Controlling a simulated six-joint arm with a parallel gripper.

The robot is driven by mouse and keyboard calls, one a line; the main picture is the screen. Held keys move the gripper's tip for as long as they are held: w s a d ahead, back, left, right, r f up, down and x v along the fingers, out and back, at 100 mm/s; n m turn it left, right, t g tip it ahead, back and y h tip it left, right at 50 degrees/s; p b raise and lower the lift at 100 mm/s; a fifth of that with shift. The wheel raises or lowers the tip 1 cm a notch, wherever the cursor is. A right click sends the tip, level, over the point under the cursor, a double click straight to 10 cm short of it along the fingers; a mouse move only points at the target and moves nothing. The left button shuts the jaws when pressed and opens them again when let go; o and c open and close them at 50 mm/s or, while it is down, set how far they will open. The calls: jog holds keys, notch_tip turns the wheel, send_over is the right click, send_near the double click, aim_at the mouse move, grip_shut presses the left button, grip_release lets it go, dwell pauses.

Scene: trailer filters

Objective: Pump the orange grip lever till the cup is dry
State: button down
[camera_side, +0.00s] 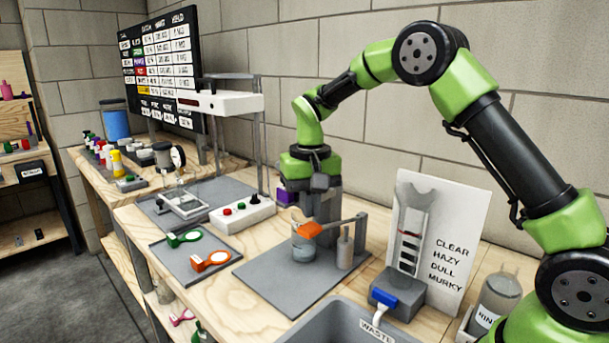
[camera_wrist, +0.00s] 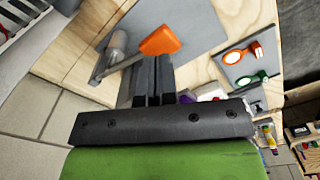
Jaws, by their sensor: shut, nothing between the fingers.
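The orange grip (camera_side: 309,229) is at the left end of a grey lever (camera_side: 345,221), above a clear cup (camera_side: 303,246) on a grey mat (camera_side: 270,284). The cup seems to hold some grey-blue liquid; its level is hard to read. A pale pump cylinder (camera_side: 345,250) stands under the lever. My gripper (camera_side: 320,240) points down, shut and empty, just behind the lever near the orange grip. In the wrist view the fingertips (camera_wrist: 152,64) are close to the orange grip (camera_wrist: 160,41); I cannot tell whether they touch. The cup is hidden there.
A grey waste bin (camera_side: 340,325) is at the front edge. Green and orange ring tools (camera_side: 212,261) lie on a mat to the left.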

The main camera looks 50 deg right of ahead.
aim_at(310, 226)
jog(key=shift+f, duration=3.6)
jog(key=shift+r, duration=3.65)
jog(key=shift+r, duration=2.5)
